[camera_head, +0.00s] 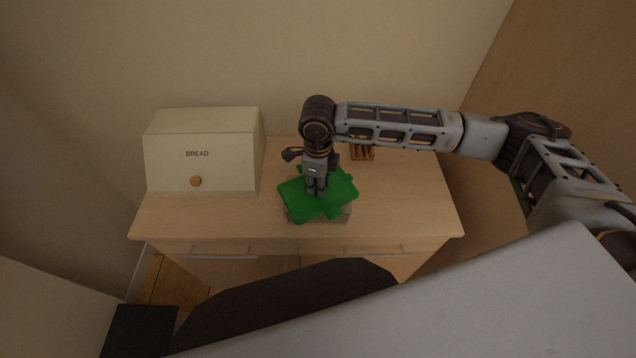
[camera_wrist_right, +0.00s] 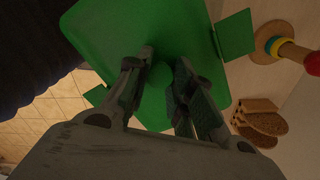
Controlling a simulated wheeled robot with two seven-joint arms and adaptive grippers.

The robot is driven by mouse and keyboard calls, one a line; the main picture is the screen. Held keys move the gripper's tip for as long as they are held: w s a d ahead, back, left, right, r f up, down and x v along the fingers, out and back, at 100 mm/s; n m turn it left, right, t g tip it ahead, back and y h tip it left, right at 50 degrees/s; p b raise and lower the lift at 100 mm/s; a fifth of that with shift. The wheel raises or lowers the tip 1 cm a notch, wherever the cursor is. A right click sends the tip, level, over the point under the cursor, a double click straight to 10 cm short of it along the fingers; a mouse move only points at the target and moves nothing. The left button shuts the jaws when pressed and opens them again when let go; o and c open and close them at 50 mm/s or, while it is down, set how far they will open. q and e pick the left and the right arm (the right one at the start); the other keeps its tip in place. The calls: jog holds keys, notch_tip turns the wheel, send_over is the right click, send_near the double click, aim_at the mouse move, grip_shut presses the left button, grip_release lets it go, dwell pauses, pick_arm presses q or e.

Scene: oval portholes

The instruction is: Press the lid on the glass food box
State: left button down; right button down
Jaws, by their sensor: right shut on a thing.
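The green lid (camera_head: 341,188) has flaps at its edges and a small raised knob, which shows in the right wrist view (camera_wrist_right: 158,76). My right gripper (camera_head: 317,192) comes down from above and is shut on the knob, its fingers on either side in the right wrist view (camera_wrist_right: 163,62). The glass food box (camera_head: 335,218) is below the lid on the cabinet top, with only part of its front showing. The lid looks turned relative to the box. I cannot tell whether lid and box touch. My left gripper is not in view.
A cream bread bin (camera_head: 203,150) stands on the left of the wooden cabinet top (camera_head: 415,205). Brown slatted pieces (camera_head: 362,152) lie behind the box. The right wrist view also shows a ringed wooden thing with a red end (camera_wrist_right: 285,48). The cabinet top's right side is clear.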

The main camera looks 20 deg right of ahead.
jog(key=shift+f+b, duration=0.2)
jog(key=shift+b, duration=0.95)
dwell(2.2)
dwell(0.3)
jog(key=c, duration=1.2)
grip_release()
jog(key=shift+o, duration=0.4)
jog(key=o, duration=0.4)
jog(key=shift+o, duration=0.2)
jog(key=shift+r, duration=0.2)
jog(key=shift+r+p, duration=1.2)
jog(key=shift+r, duration=2.15)
